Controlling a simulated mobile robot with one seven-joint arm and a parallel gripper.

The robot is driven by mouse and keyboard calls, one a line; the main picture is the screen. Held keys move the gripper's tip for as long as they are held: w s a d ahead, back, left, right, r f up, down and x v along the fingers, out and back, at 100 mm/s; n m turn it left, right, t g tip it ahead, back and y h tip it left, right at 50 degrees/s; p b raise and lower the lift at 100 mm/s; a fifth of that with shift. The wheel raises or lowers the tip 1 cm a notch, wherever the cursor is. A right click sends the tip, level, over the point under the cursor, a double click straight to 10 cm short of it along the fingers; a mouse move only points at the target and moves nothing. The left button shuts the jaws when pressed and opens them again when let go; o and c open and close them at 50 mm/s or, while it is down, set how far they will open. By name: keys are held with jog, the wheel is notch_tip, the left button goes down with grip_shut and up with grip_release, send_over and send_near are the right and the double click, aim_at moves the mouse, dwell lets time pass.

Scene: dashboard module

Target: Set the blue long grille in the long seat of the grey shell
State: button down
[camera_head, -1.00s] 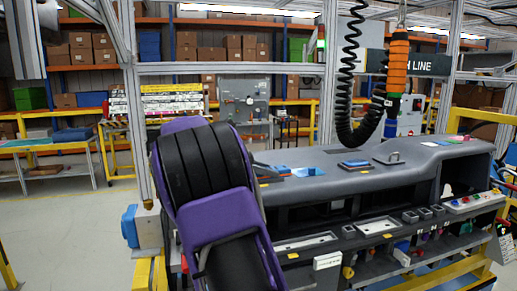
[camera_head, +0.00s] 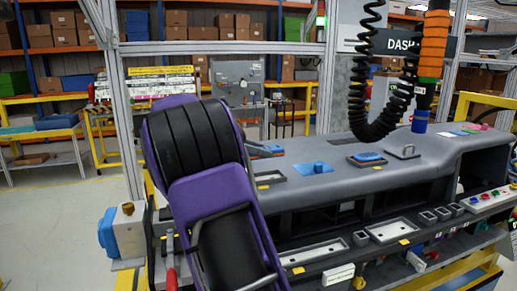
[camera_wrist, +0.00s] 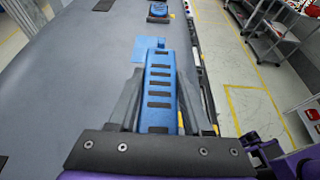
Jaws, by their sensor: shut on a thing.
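The blue long grille (camera_wrist: 160,95), a long bar with a row of dark slots, lies between the fingers of my gripper (camera_wrist: 155,110) in the wrist view. My gripper is shut on it and holds it over the grey shell (camera_wrist: 70,70). In the head view the shell (camera_head: 340,185) spans the middle and right. My purple arm hides most of my gripper there; a bit of blue shows behind it. I cannot tell which is the long seat.
On the shell top are a blue square with a knob (camera_head: 317,168), a blue piece on a dark frame (camera_head: 368,158) and a grey handle (camera_head: 403,151). An orange tool (camera_head: 433,55) hangs on a black coiled hose. Small square recesses (camera_head: 436,214) line the front.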

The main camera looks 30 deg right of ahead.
jog(key=shift+f+b, duration=0.45)
jog(key=shift+f, duration=2.6)
jog(key=shift+c, duration=1.3)
grip_release()
jog(key=shift+a, duration=0.1)
jog(key=p+v, duration=0.1)
jog(key=v, duration=1.6)
jog(key=shift+a+r, duration=0.1)
jog(key=shift+a, duration=0.05)
